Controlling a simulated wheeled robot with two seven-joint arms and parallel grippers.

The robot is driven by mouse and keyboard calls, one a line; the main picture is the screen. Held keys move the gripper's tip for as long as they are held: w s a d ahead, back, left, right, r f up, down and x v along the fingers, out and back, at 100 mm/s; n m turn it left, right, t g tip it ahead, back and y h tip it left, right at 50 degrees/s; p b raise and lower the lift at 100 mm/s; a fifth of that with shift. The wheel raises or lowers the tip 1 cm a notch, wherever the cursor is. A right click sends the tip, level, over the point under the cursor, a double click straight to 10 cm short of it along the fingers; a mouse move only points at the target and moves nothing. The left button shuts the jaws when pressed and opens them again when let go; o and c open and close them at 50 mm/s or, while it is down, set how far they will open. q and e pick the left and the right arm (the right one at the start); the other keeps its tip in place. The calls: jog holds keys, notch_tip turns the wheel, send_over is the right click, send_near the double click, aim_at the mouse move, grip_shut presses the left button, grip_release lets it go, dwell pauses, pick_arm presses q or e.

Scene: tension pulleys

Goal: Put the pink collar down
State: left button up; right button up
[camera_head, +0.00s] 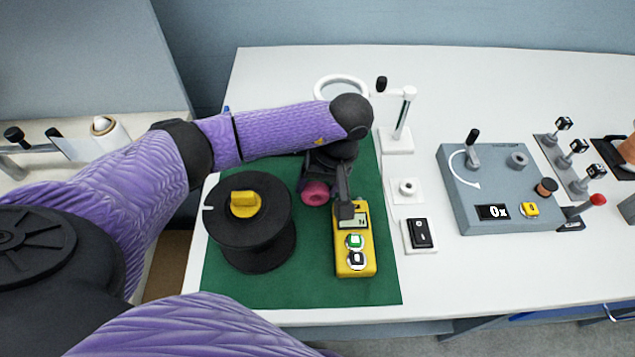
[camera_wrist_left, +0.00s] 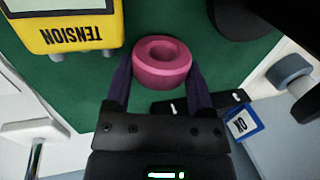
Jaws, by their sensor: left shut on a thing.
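The pink collar (camera_head: 316,193) is a thick ring with a central hole. In the left wrist view the collar (camera_wrist_left: 162,62) sits between the two fingers of my left gripper (camera_wrist_left: 160,75), which is shut on it. In the head view my left gripper (camera_head: 325,180) reaches down over the green mat (camera_head: 300,287), and the collar is between the black spool and the yellow tension meter. I cannot tell whether the collar touches the mat. My right gripper is not in view.
The black spool (camera_head: 250,249) with a yellow knob (camera_head: 244,204) stands left of the collar. The yellow tension meter (camera_head: 351,265) lies close on its right. A white pad with a small ring (camera_head: 407,188) and a black switch (camera_head: 421,233) are beside the mat. The mat's front strip is clear.

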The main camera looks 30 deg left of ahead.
pick_arm(q)
jog(key=shift+f, duration=0.15)
jog(key=o, duration=1.2)
jog(key=p+v, duration=0.1)
jog(key=v, duration=1.1)
jog(key=shift+r+p, duration=0.2)
jog(key=shift+p, duration=0.1)
